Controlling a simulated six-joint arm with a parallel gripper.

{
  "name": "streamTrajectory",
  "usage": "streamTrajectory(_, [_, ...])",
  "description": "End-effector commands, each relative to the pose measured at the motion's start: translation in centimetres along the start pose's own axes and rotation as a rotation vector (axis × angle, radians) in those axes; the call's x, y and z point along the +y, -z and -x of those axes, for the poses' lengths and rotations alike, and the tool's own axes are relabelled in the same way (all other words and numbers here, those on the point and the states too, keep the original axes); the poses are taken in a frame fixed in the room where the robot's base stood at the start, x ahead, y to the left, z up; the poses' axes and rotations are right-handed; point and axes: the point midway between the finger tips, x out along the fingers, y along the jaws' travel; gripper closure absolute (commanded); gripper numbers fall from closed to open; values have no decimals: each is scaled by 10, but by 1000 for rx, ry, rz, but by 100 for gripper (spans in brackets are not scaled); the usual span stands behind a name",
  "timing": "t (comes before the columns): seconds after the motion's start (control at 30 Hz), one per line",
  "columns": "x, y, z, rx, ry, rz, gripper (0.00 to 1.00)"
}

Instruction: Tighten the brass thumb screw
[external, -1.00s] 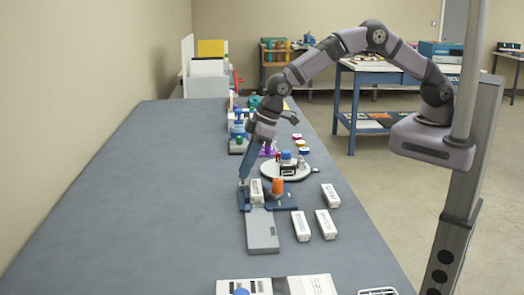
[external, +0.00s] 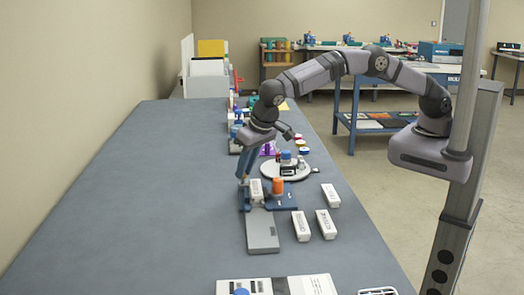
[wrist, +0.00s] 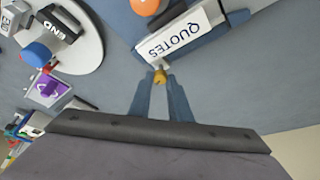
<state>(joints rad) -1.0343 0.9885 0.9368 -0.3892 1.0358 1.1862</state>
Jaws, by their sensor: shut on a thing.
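The brass thumb screw (wrist: 160,76) is a small gold knob beside the white block labelled QUOTES (wrist: 180,37), at the edge of the blue fixture (wrist: 212,38). My gripper (wrist: 161,80) has its two blue fingers shut on the screw, one on each side. In the external view my gripper (external: 243,177) points down at the left rear of the fixture (external: 284,203). The screw is hidden there behind the fingers. The white block (external: 257,189) stands upright in the fixture, next to an orange knob (external: 278,186).
A grey plate (external: 262,232) extends in front of the fixture. White labelled boxes (external: 301,226) lie to its right. A round white turntable (external: 268,170) with stamps stands behind it. The left side of the grey table (external: 150,200) is clear.

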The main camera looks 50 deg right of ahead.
Motion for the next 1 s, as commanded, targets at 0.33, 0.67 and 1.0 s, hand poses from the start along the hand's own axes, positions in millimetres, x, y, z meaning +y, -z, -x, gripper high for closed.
streamTrajectory(0.33, [-3,1,2,0,-81,-196,100])
streamTrajectory(0.67, [-4,0,0,-1,-111,-269,100])
streamTrajectory(1.0, [-4,0,0,-1,-114,-277,100])
